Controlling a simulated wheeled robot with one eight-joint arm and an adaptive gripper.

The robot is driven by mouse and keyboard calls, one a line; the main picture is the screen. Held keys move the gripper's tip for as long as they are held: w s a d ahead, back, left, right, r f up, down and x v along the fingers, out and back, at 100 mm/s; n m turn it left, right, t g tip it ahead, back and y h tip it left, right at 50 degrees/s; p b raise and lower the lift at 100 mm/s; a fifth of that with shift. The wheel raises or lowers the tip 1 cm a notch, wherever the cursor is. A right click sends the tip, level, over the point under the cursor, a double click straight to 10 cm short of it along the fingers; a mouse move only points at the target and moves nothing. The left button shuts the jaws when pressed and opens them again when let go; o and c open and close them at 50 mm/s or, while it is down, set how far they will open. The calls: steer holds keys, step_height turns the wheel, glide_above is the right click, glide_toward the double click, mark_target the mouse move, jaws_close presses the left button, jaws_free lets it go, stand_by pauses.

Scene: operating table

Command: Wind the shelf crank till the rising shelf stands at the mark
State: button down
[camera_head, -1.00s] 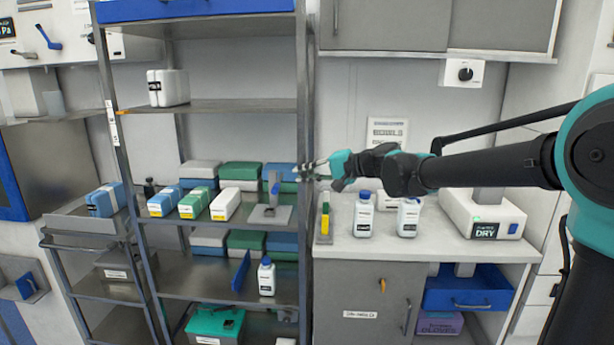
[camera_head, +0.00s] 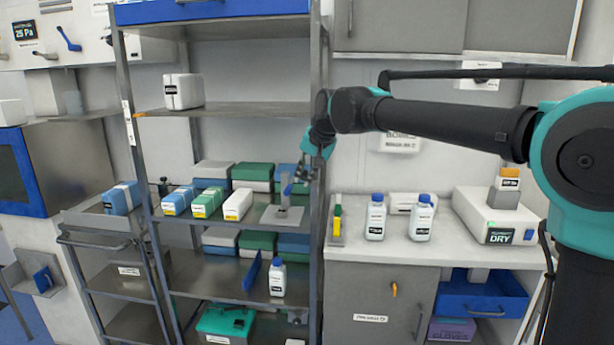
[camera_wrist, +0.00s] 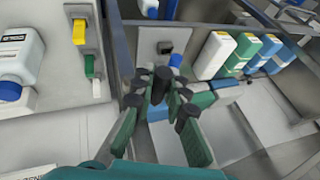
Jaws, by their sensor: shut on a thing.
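The crank, with a blue grip (camera_head: 287,190) on a grey plate (camera_head: 282,216), stands at the right end of the middle shelf. My gripper (camera_head: 302,180) is at this grip from above right, shut on it. In the wrist view my gripper's fingers (camera_wrist: 162,90) partly hide the crank, and some blue (camera_wrist: 175,60) shows just past them. The upper shelf (camera_head: 235,108), with an orange tip at its left end, appears to be the rising shelf. It bears a white container (camera_head: 183,92). A white strip (camera_head: 128,122) is on the left post beside the tip; its markings are too small to read.
Boxes (camera_head: 208,203) stand left of the crank on the middle shelf. A yellow-and-green item (camera_head: 337,218) and white bottles (camera_head: 376,218) stand on the counter to the right. The rack's right post (camera_head: 317,240) is close to my gripper.

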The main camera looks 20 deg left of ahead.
steer(key=shift+s+a+f+h, duration=0.1)
steer(key=shift+a+f+h, duration=0.1)
steer(key=shift+h, duration=0.3)
steer(key=c, duration=1.5)
jaws_free()
steer(key=shift+r, duration=0.1)
steer(key=v, duration=1.1)
steer(key=shift+s+r, duration=0.3)
steer(key=shift+r, duration=0.05)
